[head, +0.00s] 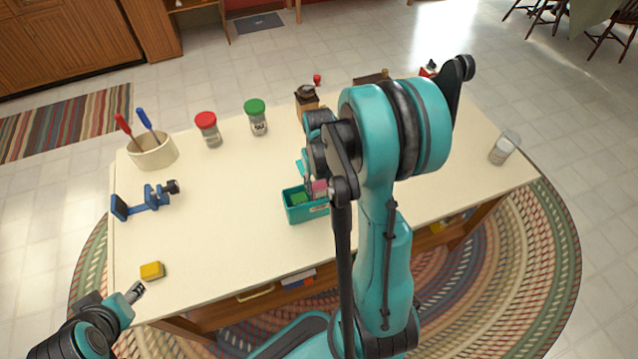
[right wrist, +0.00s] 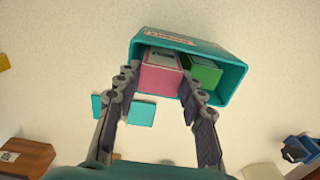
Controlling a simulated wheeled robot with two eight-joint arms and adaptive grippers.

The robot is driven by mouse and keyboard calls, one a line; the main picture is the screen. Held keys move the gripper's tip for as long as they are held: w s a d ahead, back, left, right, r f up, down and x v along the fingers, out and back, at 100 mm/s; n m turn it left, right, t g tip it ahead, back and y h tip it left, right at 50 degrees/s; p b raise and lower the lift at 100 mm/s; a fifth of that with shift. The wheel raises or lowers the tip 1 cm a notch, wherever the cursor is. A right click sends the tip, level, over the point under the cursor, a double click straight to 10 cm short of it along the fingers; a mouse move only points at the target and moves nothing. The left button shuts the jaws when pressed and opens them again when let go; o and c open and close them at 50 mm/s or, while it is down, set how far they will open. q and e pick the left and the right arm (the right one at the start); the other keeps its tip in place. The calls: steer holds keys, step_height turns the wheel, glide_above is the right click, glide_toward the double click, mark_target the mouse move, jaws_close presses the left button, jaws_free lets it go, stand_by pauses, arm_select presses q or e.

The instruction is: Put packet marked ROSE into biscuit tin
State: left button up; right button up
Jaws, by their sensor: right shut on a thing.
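The teal biscuit tin (head: 306,214) stands open on the table; it also shows at the top of the right wrist view (right wrist: 238,88). A green packet (head: 299,198) is inside it. My right gripper (right wrist: 160,85) is shut on a pink packet (right wrist: 158,77), which also shows in the head view (head: 319,187). The pink packet is at the tin's opening, beside the green packet; how deep it sits is unclear. Its dark marking is too small to read. My left gripper (head: 136,292) is empty at the table's front left corner; its jaw gap is unclear.
A flat teal piece (right wrist: 138,112) lies near the tin. A blue clamp (head: 146,199), a yellow sponge (head: 152,271) and a pot of screwdrivers (head: 153,152) are on the left. Red-lidded (head: 209,130) and green-lidded (head: 256,118) jars stand behind. My right arm hides the table's middle right.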

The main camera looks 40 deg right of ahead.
steer(key=shift+f+b, duration=0.35)
steer(key=shift+f, duration=0.1)
steer(key=o, duration=0.8)
steer(key=shift+r, duration=0.1)
steer(key=shift+c, duration=0.2)
steer(key=c, duration=0.4)
step_height(320, 180, up, 9)
steer(key=p, duration=0.7)
